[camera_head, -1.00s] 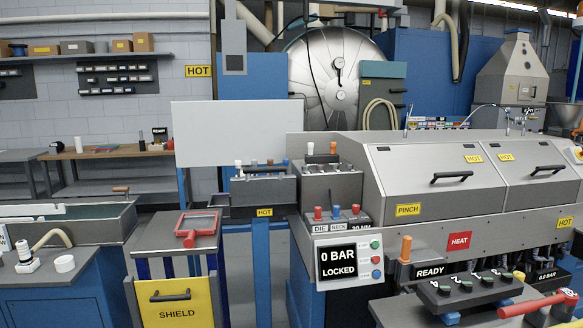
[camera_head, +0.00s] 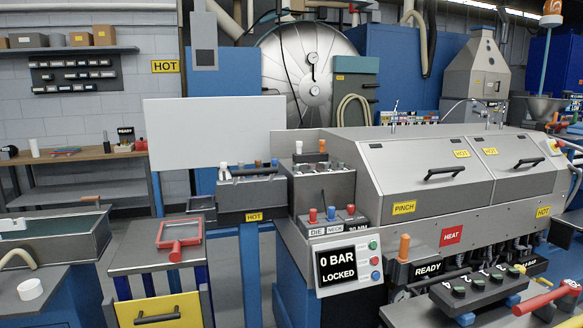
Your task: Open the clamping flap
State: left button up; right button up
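No part is marked as the clamping flap, so I cannot tell for sure which it is. A grey machine housing on the right has two sloped, closed lids: a left lid (camera_head: 425,178) with a black bar handle (camera_head: 444,173) and a PINCH label, and a right lid (camera_head: 522,160) with its own handle (camera_head: 528,163). Left of it, a dark block (camera_head: 252,198) with a HOT label has a bar along its top. A display (camera_head: 341,265) below reads 0 BAR LOCKED. Neither of my grippers shows.
A red-framed tool (camera_head: 181,238) lies on a small table above a yellow drawer front (camera_head: 160,310). A black control box (camera_head: 484,289) and a red handle (camera_head: 546,299) stand at lower right. A white panel (camera_head: 214,132) rises behind the dark block.

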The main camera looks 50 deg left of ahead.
aim_at(236, 195)
jog(key=j+z, duration=0.65)
jog(key=j, duration=0.2)
jog(key=i+j+u, duration=0.1)
jog(key=j+u, duration=0.3)
jog(key=i+j+u, duration=0.1)
jog(key=j+u, duration=0.25)
jog(key=i+j+u, duration=0.1)
jog(key=u, duration=1.4)
